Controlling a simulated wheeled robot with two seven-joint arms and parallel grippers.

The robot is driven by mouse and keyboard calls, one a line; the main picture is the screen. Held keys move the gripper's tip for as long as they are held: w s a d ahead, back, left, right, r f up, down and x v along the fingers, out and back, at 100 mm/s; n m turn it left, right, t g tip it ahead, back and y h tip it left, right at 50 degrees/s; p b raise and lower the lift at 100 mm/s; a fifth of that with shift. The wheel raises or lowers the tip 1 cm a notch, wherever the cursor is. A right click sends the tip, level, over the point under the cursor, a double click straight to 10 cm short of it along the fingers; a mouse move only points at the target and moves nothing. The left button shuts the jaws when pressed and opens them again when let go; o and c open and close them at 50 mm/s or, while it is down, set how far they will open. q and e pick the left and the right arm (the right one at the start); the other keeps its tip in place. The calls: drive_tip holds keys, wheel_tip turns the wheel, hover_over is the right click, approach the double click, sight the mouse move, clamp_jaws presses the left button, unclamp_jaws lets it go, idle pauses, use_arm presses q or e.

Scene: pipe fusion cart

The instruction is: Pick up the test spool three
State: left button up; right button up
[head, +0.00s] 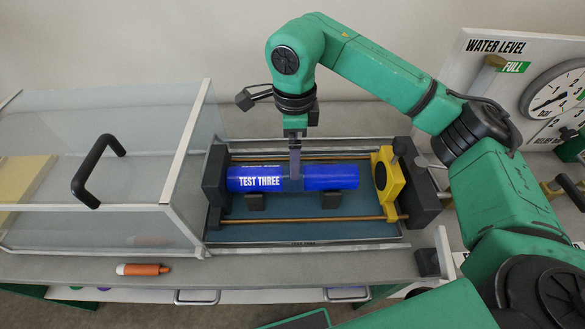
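The test spool three is a blue cylinder (333,178) with white "TEST THREE" lettering, lying level across dark supports in the test rig. My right arm comes in from the right and reaches over the rig. My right gripper (295,178) points straight down at the middle of the spool. One grey finger shows in front of the spool's upper side; the other is hidden. I cannot tell whether the fingers press on the spool. My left gripper is not in view.
A yellow clamp (388,176) stands at the spool's right end, and a dark end block (215,180) at its left. A clear cover with a black handle (98,160) stands at left. An orange marker (143,269) lies on the front ledge. A gauge panel (520,75) is at right.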

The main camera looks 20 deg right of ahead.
wheel_tip(320, 180, down, 3)
drive_tip(key=shift+w+d+f+p, duration=0.1)
drive_tip(key=shift+f+p, duration=0.05)
drive_tip(key=shift+p, duration=0.25)
drive_tip(key=f+p, duration=0.1)
drive_tip(key=f, duration=0.1)
drive_tip(key=f+p, duration=0.2)
drive_tip(key=f, duration=0.1)
drive_tip(key=shift+w+a+f, duration=0.1)
drive_tip(key=shift+a+f, duration=0.1)
drive_tip(key=shift+f, duration=0.25)
drive_tip(key=shift+c, duration=0.9)
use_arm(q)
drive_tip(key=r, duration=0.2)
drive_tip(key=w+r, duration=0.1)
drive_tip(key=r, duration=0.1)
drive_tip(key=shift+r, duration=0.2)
use_arm(e)
clamp_jaws()
